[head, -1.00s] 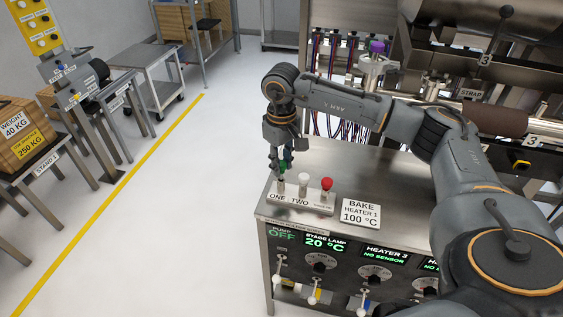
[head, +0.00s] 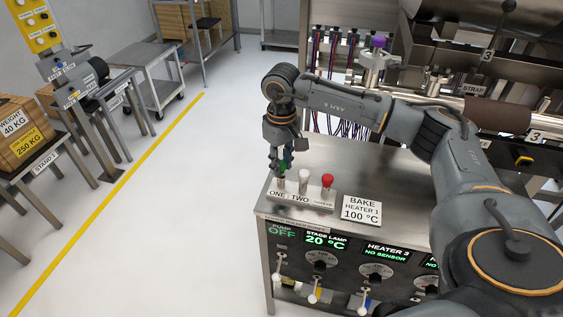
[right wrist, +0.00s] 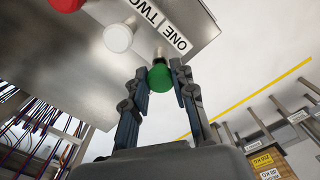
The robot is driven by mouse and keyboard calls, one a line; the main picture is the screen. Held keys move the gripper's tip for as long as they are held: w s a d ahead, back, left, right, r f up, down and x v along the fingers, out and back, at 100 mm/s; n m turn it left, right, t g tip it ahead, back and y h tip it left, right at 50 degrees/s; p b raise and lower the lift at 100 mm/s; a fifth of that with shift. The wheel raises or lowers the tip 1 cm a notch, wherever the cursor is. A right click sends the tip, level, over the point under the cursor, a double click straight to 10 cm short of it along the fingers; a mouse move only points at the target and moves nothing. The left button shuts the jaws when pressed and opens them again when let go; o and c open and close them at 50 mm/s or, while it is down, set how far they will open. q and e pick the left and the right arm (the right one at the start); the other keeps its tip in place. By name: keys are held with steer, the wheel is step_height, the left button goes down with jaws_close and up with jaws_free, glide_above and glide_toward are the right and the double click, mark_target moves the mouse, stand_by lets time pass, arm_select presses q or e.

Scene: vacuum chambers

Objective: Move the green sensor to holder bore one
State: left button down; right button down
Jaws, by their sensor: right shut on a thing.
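The green sensor (right wrist: 160,77) has a rounded green head and a short metal stem. In the right wrist view its head is between my right gripper's fingertips (right wrist: 166,80), which are shut on it. In the head view my right gripper (head: 281,164) points down over the left end of the holder (head: 300,202), at the label ONE. The stem lines up with bore one; how deep it sits in the bore is hidden. A white-headed sensor (head: 304,175) stands at TWO, and a red-headed one (head: 328,181) stands to its right. My left gripper is out of view.
The holder stands on the front left of a metal bench (head: 400,180). A BAKE HEATER 1 sign (head: 362,209) is right of it. Vacuum pipework (head: 497,118) lies behind my right arm. The floor left of the bench is clear.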

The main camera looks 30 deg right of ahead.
steer(key=shift+f+b, duration=0.9)
steer(key=shift+b, duration=0.05)
stand_by(0.5)
steer(key=c, duration=1)
jaws_free()
steer(key=shift+r, duration=0.15)
steer(key=shift+r+p, duration=1.95)
steer(key=shift+r, duration=1.5)
